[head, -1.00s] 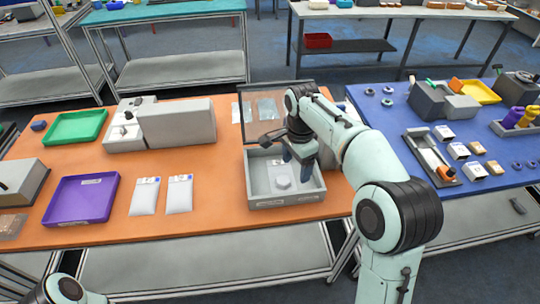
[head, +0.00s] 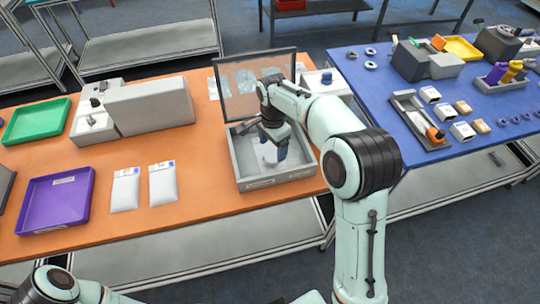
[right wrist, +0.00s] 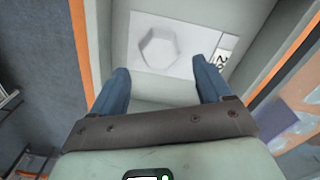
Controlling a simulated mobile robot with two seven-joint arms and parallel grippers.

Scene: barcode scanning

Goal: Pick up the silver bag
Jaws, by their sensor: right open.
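A pale silver bag (head: 268,154) with a hexagonal bulge and a printed label lies flat inside the grey box (head: 291,179). It also shows in the right wrist view (right wrist: 160,45), just beyond the fingertips. My right gripper (head: 272,148) is over the inside of the box, with its fingers pointing down and partly covering the bag. In the right wrist view, its two blue fingers (right wrist: 160,80) are apart with nothing between them. My left gripper is not in view; only part of that arm shows at the bottom left.
The box's clear lid (head: 240,105) stands raised at its back. Two white pouches (head: 125,189) (head: 163,183) lie left of the box, beside a purple tray (head: 56,202). A grey machine (head: 150,105) stands behind them. Bare orange tabletop lies between pouches and box.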

